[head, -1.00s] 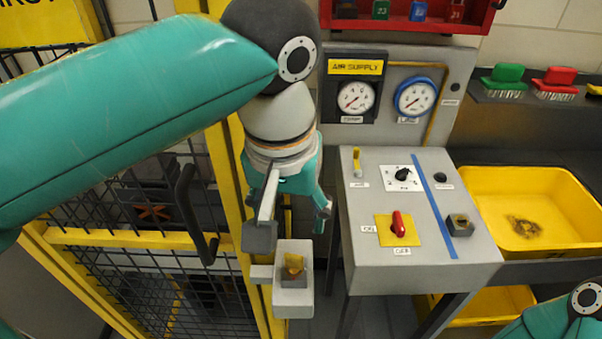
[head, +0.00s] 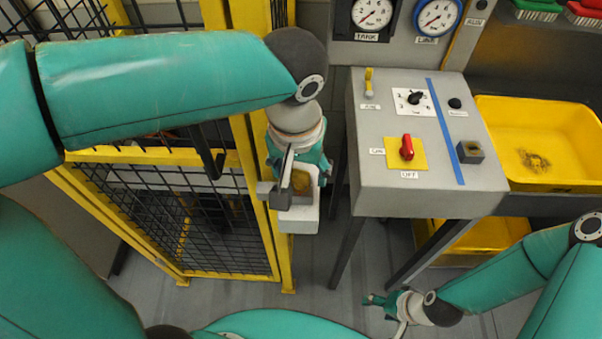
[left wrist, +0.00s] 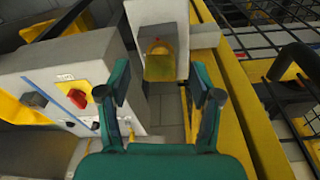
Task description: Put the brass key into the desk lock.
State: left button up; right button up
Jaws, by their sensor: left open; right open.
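A yellow-brass piece (head: 303,181), which looks like the brass key, sits in a grey box on the yellow fence post. It also shows in the left wrist view (left wrist: 159,66), ahead of and between my fingertips. My left gripper (head: 305,172) is open above the grey box and partly hides the piece; its two spread fingers (left wrist: 165,88) do not appear to touch it. A dark block with a square recess (head: 470,151), possibly the desk lock, is on the right of the grey desk top. My right gripper (head: 384,306) is open and empty, low over the floor.
The grey desk (head: 430,195) carries a red switch (head: 407,147), a black dial (head: 414,98) and a small yellow lever (head: 369,80). A yellow bin (head: 540,125) stands to its right. The mesh fence (head: 215,225) is at the left.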

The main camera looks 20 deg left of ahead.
aim_at(300, 170)
pick_arm(q)
jog(key=shift+w+f, duration=0.15)
jog(key=shift+f, duration=1.1)
jog(key=shift+c, duration=0.3)
grip_shut()
jog(key=shift+r, duration=0.2)
jog(key=shift+r+p, duration=1.45)
jog(key=shift+r, duration=0.2)
jog(key=shift+r+p, duration=1.6)
jog(key=shift+r, duration=0.4)
